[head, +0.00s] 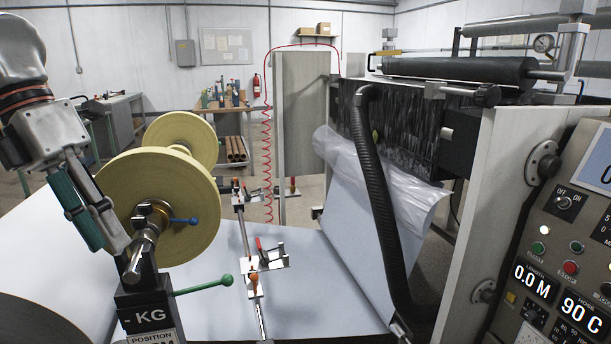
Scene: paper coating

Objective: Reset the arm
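My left gripper (104,243) hangs in the upper left of the head view, fingers pointing down. One finger looks teal and the other silver; they lie close side by side, and I cannot tell whether they are apart. I see nothing between them. The gripper shows just left of the yellow spool flange (178,208), overlapping its left edge in the picture; contact cannot be judged. My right gripper and arm are not in view.
A metal stand (150,310) with a shaft end and green lever (205,285) stands below the gripper. White paper (230,310) runs toward the coating machine (478,190). A black hose (383,200) and control panel (560,260) are at right. A red coiled cable (267,160) hangs mid-view.

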